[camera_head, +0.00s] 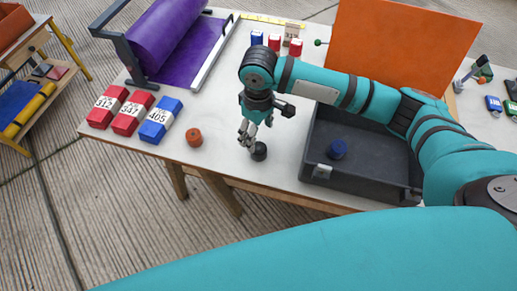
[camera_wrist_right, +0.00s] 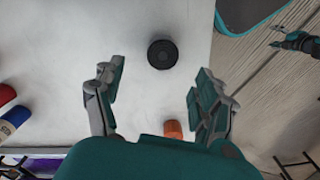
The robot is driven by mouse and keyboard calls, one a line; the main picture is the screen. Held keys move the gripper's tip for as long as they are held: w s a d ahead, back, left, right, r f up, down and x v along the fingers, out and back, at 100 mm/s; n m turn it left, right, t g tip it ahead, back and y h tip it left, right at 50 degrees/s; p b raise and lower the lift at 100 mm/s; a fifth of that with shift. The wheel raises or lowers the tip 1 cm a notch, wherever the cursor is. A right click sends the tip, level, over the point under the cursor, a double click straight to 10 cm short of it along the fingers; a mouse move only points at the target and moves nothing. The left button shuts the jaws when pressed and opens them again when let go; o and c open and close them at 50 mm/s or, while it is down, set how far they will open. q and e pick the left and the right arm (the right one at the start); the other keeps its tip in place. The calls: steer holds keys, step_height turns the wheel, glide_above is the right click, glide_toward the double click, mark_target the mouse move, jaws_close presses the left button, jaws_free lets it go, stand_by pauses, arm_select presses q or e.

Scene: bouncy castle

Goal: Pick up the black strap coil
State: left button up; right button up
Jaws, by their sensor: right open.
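The black strap coil (camera_head: 259,152) stands on the white table near its front edge. In the right wrist view the coil (camera_wrist_right: 162,54) is a dark round disc, beyond the fingertips and roughly centred between them. My right gripper (camera_head: 247,139) is just above and left of the coil in the head view, pointing down. In the right wrist view its fingers (camera_wrist_right: 157,84) are wide apart with nothing between them. A small dark gripper, apparently my left one (camera_wrist_right: 300,41), shows at the upper right of the wrist view, too small to read.
An orange coil (camera_head: 194,137) lies left of the black one. Red and blue numbered packs (camera_head: 130,112) stand farther left. A dark open bin (camera_head: 315,165) holding a blue coil (camera_head: 338,149) is to the right. The table between black coil and bin is clear.

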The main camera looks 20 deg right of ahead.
mark_target(259, 148)
step_height(259, 148, down, 3)
steer(key=shift+f, duration=0.15)
steer(key=f, duration=0.3)
steer(key=shift+s+f+p, duration=0.25)
steer(key=shift+f+p, duration=0.05)
steer(key=shift+p, duration=0.05)
steer(key=shift+f, duration=0.5)
arm_select(q)
steer(key=w, duration=0.2)
steer(key=shift+w+d+r, duration=0.1)
steer(key=shift+w+r, duration=0.25)
steer(key=shift+r, duration=0.05)
arm_select(e)
steer(key=c, duration=1.3)
